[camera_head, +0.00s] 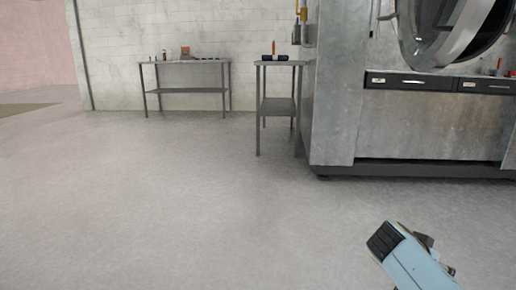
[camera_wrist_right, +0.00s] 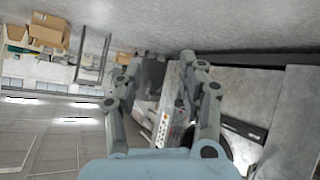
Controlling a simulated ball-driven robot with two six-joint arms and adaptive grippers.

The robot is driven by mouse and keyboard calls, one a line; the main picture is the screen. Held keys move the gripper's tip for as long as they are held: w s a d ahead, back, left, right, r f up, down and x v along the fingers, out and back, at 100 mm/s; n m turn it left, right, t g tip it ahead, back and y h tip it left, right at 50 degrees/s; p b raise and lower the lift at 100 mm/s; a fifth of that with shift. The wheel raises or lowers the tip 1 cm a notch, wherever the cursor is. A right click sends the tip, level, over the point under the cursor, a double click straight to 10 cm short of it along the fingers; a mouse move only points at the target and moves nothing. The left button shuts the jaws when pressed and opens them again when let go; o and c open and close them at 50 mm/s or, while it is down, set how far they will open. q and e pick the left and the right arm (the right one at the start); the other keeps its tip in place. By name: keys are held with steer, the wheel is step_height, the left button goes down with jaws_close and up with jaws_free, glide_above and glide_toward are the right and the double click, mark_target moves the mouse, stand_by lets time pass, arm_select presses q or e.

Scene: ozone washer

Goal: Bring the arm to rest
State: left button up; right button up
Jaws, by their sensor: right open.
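My right arm (camera_head: 415,262) shows at the bottom right of the head view as a light blue link with a black end, above the bare floor and apart from the furniture. In the right wrist view my right gripper (camera_wrist_right: 168,68) is open, its two grey fingers spread with nothing held between them. Its fingers point toward a grey machine with a panel of small buttons (camera_wrist_right: 163,128) in the background. My left gripper is in neither view.
The large metal washer (camera_head: 430,122) with a round open door (camera_head: 455,30) stands at the right. A narrow side table (camera_head: 278,104) stands left of it, and a longer table (camera_head: 187,91) is by the white wall. The floor (camera_head: 170,200) in front is clear. Cardboard boxes (camera_wrist_right: 48,30) show in the wrist view.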

steer(key=s+a+f+n+g+y, duration=0.1)
steer(key=s+f+n+y, duration=0.1)
steer(key=s+f, duration=0.65)
steer(key=s+a+f+n+g+y, duration=0.15)
steer(key=s+f, duration=0.25)
steer(key=s, duration=1)
steer(key=s+f+n+g+y, duration=0.15)
steer(key=s+f, duration=0.45)
steer(key=s, duration=0.6)
steer(key=s+a+n+y, duration=0.2)
steer(key=s+a+n, duration=0.15)
steer(key=s, duration=0.65)
steer(key=w+a+n+y, duration=0.3)
steer(key=w+a, duration=0.1)
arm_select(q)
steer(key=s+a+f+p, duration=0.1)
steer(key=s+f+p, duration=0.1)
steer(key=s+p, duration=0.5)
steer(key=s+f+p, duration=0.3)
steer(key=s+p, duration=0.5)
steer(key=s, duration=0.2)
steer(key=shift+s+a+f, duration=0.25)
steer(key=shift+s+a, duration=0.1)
arm_select(e)
steer(key=s, duration=1.5)
steer(key=shift+d+t+h, duration=0.3)
steer(key=shift+d, duration=0.15)
steer(key=shift+s+r+m, duration=0.1)
steer(key=shift+r+m, duration=0.05)
steer(key=shift+m, duration=0.1)
